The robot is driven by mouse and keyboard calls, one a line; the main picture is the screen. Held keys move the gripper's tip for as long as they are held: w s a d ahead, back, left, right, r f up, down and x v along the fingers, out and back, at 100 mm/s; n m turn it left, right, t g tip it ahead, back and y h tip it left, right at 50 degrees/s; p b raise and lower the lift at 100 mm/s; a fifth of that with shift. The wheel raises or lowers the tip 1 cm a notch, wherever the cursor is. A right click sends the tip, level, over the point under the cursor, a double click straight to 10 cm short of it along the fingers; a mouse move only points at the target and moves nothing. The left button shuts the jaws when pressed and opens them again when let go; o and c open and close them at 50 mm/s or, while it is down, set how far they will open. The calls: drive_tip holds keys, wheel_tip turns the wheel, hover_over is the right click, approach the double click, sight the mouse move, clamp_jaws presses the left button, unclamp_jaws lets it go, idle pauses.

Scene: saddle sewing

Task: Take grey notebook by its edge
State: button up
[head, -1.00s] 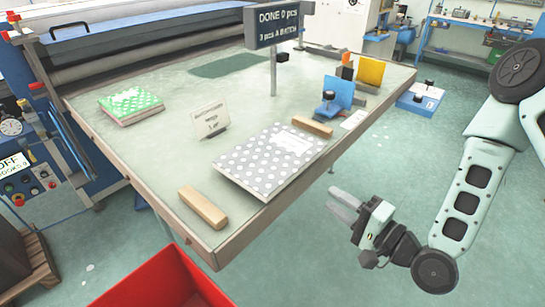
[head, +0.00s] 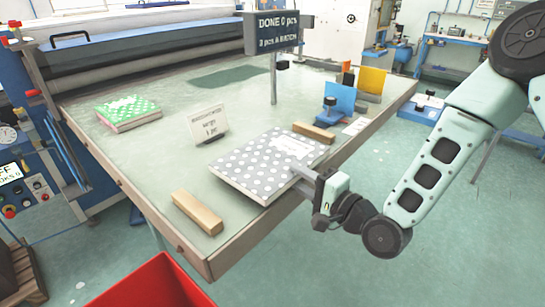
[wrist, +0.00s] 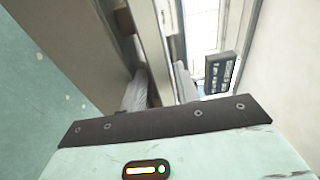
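The grey notebook (head: 262,168) with white dots and a pale label lies flat near the table's right-hand edge. My gripper (head: 298,176) is at the notebook's right long edge, reaching in from beyond the table side. In the wrist view, the two fingers (wrist: 160,90) stand apart. A pale strip, which looks like the notebook's edge (wrist: 152,45), lies between them. The gripper looks open around this edge; whether either finger touches it I cannot tell.
Wooden blocks (head: 197,213) and (head: 314,132) lie at either end of the notebook. A small card (head: 208,125) and the sign post (head: 273,80) stand behind it. A green notebook (head: 128,112) lies far left. A red bin (head: 150,285) is below in front.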

sight(282, 163)
drive_tip(key=shift+p+x, duration=0.95)
drive_tip(key=shift+x, duration=1.95)
drive_tip(key=shift+r, duration=0.15)
clamp_jaws()
